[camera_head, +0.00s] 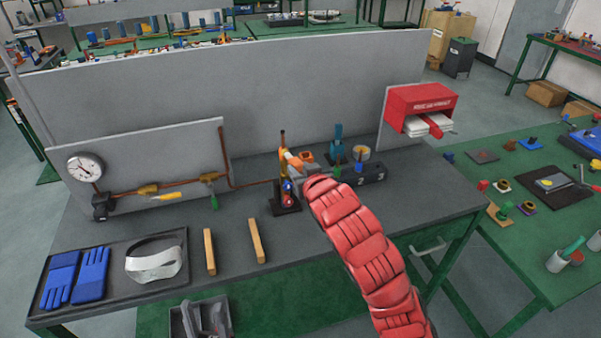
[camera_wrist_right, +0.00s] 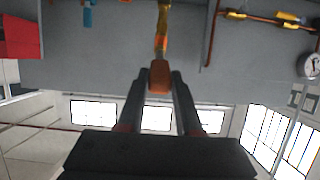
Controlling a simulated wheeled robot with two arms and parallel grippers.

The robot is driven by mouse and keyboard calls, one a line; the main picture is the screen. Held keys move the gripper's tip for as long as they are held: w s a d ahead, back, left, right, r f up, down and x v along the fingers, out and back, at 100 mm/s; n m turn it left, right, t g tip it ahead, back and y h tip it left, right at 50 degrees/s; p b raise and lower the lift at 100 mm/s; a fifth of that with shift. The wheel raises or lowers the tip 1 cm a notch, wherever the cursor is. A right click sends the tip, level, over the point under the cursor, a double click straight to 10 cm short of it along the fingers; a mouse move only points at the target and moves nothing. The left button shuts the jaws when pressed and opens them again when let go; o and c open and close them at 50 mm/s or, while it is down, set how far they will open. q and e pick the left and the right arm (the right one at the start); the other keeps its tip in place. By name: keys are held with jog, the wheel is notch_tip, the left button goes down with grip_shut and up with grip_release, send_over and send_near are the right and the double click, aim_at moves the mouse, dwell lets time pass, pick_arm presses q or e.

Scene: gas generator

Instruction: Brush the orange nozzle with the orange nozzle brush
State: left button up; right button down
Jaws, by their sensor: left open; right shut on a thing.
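My right gripper (camera_head: 303,172) is at the end of the red arm, beside the black stand (camera_head: 287,208) near the middle of the bench. In the right wrist view my right gripper (camera_wrist_right: 159,84) is shut on an orange piece (camera_wrist_right: 159,77), which looks like the orange nozzle brush. A yellow-orange length (camera_wrist_right: 162,40) continues beyond it. In the head view an orange part (camera_head: 291,158) and a thin brown upright piece (camera_head: 282,138) show above the stand. I cannot tell which part is the nozzle, or whether brush and nozzle touch. My left gripper is not in view.
A gauge panel (camera_head: 150,160) with copper pipe stands left. Two wooden bars (camera_head: 257,240) and a tray (camera_head: 110,304) with gloves and mask lie in front.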

jog(key=s+d, duration=0.2)
jog(key=s, duration=0.3)
jog(key=shift+s, duration=0.4)
jog(key=shift+p, duration=0.35)
jog(key=s+p, duration=0.1)
jog(key=p, duration=0.2)
jog(key=s+p, duration=0.2)
jog(key=p, duration=0.1)
jog(key=shift+d, duration=0.4)
jog(key=shift+w+f, duration=0.1)
jog(key=shift+w, duration=0.05)
